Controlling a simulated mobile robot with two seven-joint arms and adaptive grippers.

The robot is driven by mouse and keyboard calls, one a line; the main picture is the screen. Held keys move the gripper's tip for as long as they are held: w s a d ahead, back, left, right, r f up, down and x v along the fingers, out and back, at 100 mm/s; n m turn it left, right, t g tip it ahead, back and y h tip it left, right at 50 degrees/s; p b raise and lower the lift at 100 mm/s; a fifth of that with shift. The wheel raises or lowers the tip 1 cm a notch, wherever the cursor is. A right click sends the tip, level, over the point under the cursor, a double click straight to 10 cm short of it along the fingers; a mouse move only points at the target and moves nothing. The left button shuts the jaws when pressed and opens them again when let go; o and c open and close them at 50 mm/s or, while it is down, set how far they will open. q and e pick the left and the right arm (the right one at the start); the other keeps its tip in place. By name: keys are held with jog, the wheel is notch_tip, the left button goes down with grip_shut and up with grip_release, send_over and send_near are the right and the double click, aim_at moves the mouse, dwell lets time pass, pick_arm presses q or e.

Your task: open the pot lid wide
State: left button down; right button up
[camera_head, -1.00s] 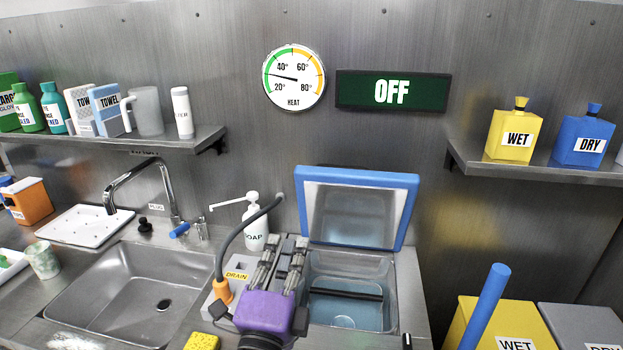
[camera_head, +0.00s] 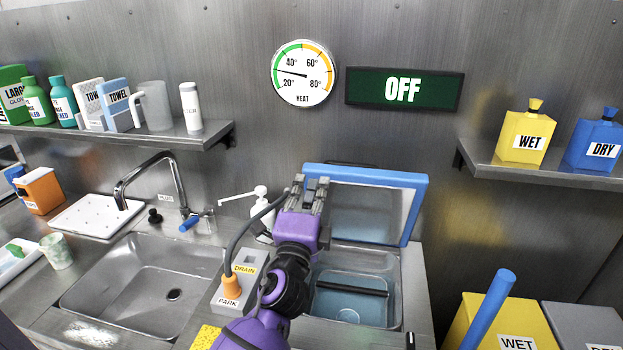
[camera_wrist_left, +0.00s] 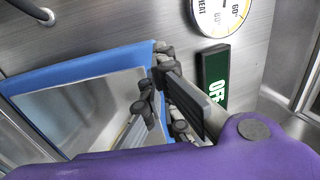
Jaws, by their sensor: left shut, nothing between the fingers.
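The pot lid (camera_head: 407,177) has a blue rim and a grey inner face. It stands raised at the back of the pot, leaning toward the wall. The pot (camera_head: 350,297) below it is a sunken basin with its mouth uncovered. My left gripper (camera_head: 311,184) is shut and empty, at the lid's upper left corner in the head view. In the left wrist view the lid (camera_wrist_left: 85,62) lies beside the gripper fingers (camera_wrist_left: 172,95), which overlap its edge. I cannot tell whether they touch it. My right gripper is not in view.
A drain block (camera_head: 237,285) with a grey hose stands left of the pot, near a soap bottle (camera_head: 262,196). The sink (camera_head: 140,275) is further left. Yellow and grey bins (camera_head: 470,318) stand right of the pot. A dial (camera_head: 304,73) and an OFF sign (camera_head: 403,90) hang above.

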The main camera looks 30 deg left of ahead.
aim_at(315, 172)
pick_arm(q)
jog(key=shift+x, duration=0.8)
jog(key=shift+f, duration=0.1)
jog(key=x, duration=0.3)
jog(key=shift+r+p, duration=0.35)
jog(key=shift+w+a, duration=0.1)
jog(key=shift+w, duration=0.3)
jog(key=shift+s+f, duration=0.15)
